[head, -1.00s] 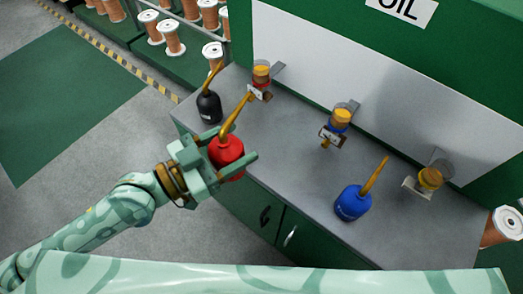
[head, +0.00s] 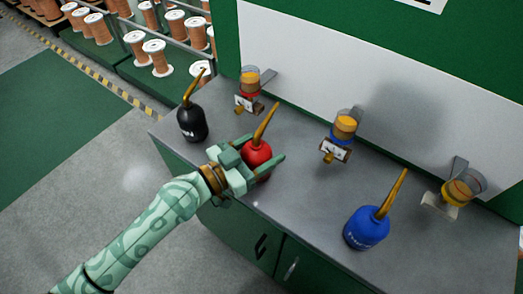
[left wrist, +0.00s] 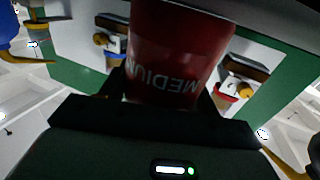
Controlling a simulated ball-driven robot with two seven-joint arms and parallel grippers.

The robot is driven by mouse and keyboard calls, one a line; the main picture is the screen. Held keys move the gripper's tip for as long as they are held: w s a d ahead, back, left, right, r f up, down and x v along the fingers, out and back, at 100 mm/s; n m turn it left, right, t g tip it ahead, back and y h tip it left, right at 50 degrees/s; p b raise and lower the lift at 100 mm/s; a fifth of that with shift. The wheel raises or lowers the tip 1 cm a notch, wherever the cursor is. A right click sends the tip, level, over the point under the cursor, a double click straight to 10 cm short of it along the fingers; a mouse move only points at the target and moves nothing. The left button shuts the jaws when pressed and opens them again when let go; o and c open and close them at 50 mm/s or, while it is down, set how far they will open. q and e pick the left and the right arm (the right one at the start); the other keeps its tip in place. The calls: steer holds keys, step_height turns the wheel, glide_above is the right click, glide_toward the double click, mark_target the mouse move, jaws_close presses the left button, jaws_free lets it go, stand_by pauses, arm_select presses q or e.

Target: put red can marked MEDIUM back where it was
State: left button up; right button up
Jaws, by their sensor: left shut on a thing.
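The red can (head: 258,153) has a gold spout that points up and to the right. My left gripper (head: 262,149) is shut on its body, with a finger on either side. The can is over the front part of the grey counter (head: 285,190), between the black can and the blue can. I cannot tell whether its base touches the counter. In the left wrist view the red can (left wrist: 178,50) fills the middle between the fingers, its word MEDIUM upside down. My right gripper is not in view.
A black can (head: 192,123) stands at the counter's left end, a blue can (head: 366,228) at the right. Dispensers with red (head: 250,90), blue (head: 340,135) and white (head: 455,195) parts are along the back wall. The counter between red and blue cans is clear.

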arm_select(q)
steer(key=shift+r, duration=0.1)
steer(key=o, duration=1)
steer(key=shift+f, duration=0.2)
steer(key=shift+o, duration=1.1)
steer(key=shift+r, duration=0.1)
